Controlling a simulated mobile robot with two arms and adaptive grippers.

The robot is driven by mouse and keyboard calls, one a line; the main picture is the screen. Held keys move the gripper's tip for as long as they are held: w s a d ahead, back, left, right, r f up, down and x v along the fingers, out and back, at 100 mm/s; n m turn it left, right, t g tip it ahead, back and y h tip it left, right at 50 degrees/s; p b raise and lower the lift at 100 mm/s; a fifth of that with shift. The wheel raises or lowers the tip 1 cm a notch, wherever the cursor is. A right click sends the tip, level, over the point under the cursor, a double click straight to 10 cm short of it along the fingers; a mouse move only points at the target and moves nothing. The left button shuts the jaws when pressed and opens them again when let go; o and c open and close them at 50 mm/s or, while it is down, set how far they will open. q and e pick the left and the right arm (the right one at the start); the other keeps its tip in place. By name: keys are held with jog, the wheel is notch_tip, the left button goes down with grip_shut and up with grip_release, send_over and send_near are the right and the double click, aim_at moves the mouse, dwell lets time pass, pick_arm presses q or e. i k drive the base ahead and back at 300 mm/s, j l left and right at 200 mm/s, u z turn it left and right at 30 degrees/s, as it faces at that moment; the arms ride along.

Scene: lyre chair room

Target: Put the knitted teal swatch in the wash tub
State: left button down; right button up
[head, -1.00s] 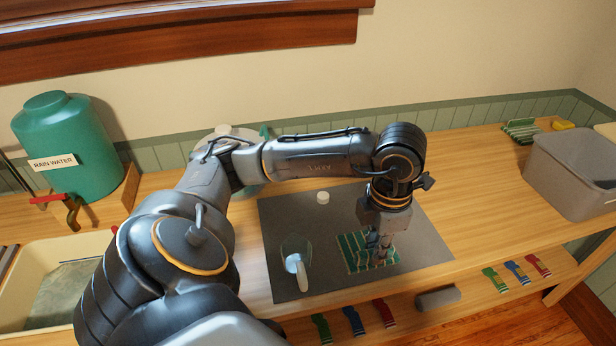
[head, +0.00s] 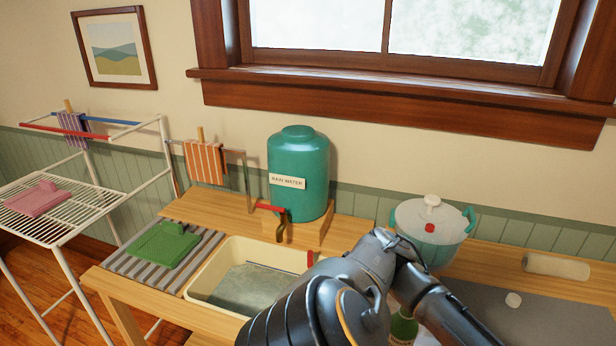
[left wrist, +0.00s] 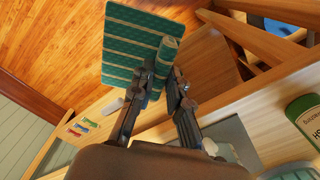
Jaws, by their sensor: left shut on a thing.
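The knitted teal swatch (left wrist: 145,45), with pale stripes, shows in the left wrist view. My left gripper (left wrist: 165,85) is shut on its edge, and a folded part stands up between the fingers. The swatch hangs clear over the floor and shelf in that view. The head view shows my left arm but not its gripper or the swatch. A cream tub (head: 265,253) holding greyish water, apparently the wash tub, is set in the bench left of my arm. My right gripper is in no view.
A green rain water tank (head: 300,165) with a red-handled tap stands behind the tub. A green cloth (head: 165,245) lies on a grey ribbed board left of it. A white-lidded pot (head: 430,245) and a green bottle (head: 403,330) are right. A drying rack (head: 60,205) stands far left.

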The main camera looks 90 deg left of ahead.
aim_at(253, 312)
jog(key=k+j+u, duration=0.15)
jog(key=k+j, duration=0.35)
jog(key=k, duration=0.35)
jog(key=k+j+u, duration=0.2)
jog(key=k+j, duration=0.35)
jog(key=k, duration=0.3)
jog(key=k+j+u, duration=0.15)
jog(key=k+j, duration=0.55)
jog(key=k, duration=0.05)
